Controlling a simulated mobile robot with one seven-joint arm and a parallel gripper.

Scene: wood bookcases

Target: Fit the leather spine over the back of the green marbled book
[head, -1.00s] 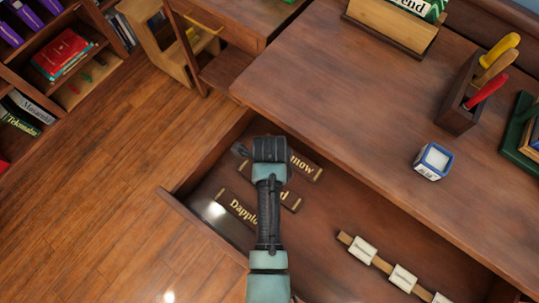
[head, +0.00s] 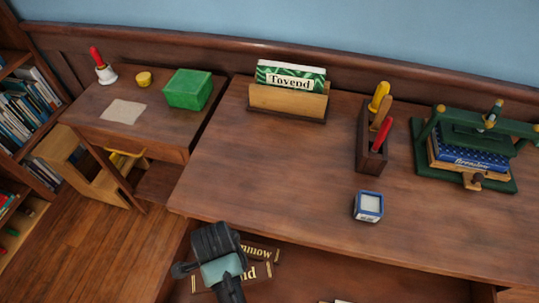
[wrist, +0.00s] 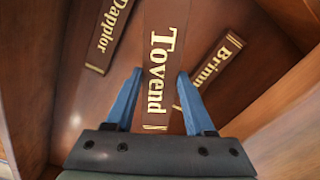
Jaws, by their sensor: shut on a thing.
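The green marbled book (head: 291,70), labelled "Tovend", stands in a wooden holder (head: 288,102) at the back of the desk, its lettered side facing me. My gripper (head: 217,245) is low over the open drawer in the head view. In the wrist view, my gripper (wrist: 160,75) is shut on the brown leather spine (wrist: 158,60) lettered "Tovend" in gold, one blue finger on each side. Its end shows in the head view (head: 240,280). The Dapplor spine (wrist: 112,30) and the partly covered "Brimm…" spine (wrist: 215,65) lie on the drawer floor.
A tool holder (head: 370,150) with coloured handles and a small blue-and-white pot (head: 368,206) stand on the desk. A green press (head: 465,160) holding books is at the right. A side table (head: 150,125) carries a green box (head: 188,89). The desk's left middle is clear.

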